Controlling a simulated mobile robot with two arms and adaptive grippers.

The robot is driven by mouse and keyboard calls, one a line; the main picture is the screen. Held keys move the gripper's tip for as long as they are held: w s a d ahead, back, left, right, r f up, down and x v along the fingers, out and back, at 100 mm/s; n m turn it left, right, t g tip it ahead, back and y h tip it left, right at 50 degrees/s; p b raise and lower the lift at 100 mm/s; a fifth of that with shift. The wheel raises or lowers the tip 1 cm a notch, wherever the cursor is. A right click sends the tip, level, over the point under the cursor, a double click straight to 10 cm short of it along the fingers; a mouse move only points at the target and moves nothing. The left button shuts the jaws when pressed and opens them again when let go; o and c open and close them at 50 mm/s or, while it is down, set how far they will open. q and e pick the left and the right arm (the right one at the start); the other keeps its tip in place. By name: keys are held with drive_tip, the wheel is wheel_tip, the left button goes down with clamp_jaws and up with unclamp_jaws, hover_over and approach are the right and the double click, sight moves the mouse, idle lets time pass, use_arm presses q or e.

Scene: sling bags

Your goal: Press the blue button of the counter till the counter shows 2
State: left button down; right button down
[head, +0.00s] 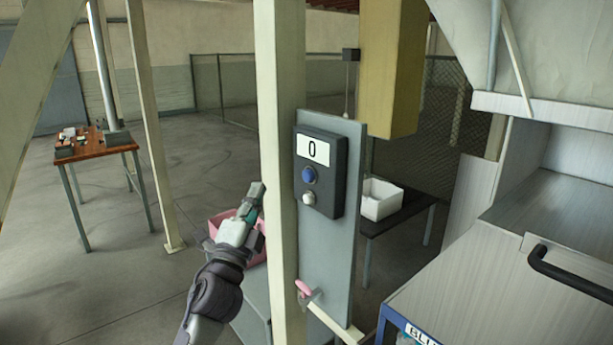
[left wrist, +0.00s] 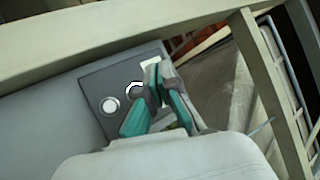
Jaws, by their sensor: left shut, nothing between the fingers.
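The counter (head: 320,171) is a dark box on an upright grey panel, and its display (head: 313,150) shows 0. Its blue button (head: 309,175) sits below the display, with a white button (head: 308,198) under it. My left gripper (head: 257,190) is shut and empty, to the left of the counter and apart from it in the head view. In the left wrist view the shut fingers (left wrist: 156,82) point at the counter (left wrist: 100,78) and cover part of its face. The white button (left wrist: 110,105) shows there; the blue button is mostly hidden. My right gripper is out of view.
A cream post (head: 281,90) stands just left of the counter, close to my left gripper. A pink bin (head: 222,222) is behind that arm. A white box (head: 380,200) sits on a dark table at right. A pink item (head: 303,288) is on the panel below.

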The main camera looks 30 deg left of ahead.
sight(308, 176)
use_arm(q)
drive_tip(key=w+d+b, duration=0.2)
drive_tip(key=w+d, duration=0.1)
drive_tip(key=w, duration=0.5)
drive_tip(key=shift+d, duration=0.2)
drive_tip(key=shift+w, duration=0.1)
idle(1.2)
drive_tip(key=shift+w, duration=0.15)
drive_tip(key=shift+w+d, duration=0.15)
drive_tip(key=shift+w, duration=0.1)
drive_tip(key=shift+w+d+b, duration=0.2)
drive_tip(key=shift+w+b, duration=0.25)
idle(0.9)
drive_tip(key=shift+s, duration=0.1)
idle(0.4)
drive_tip(key=shift+s+a+p, duration=0.35)
drive_tip(key=shift+s, duration=0.4)
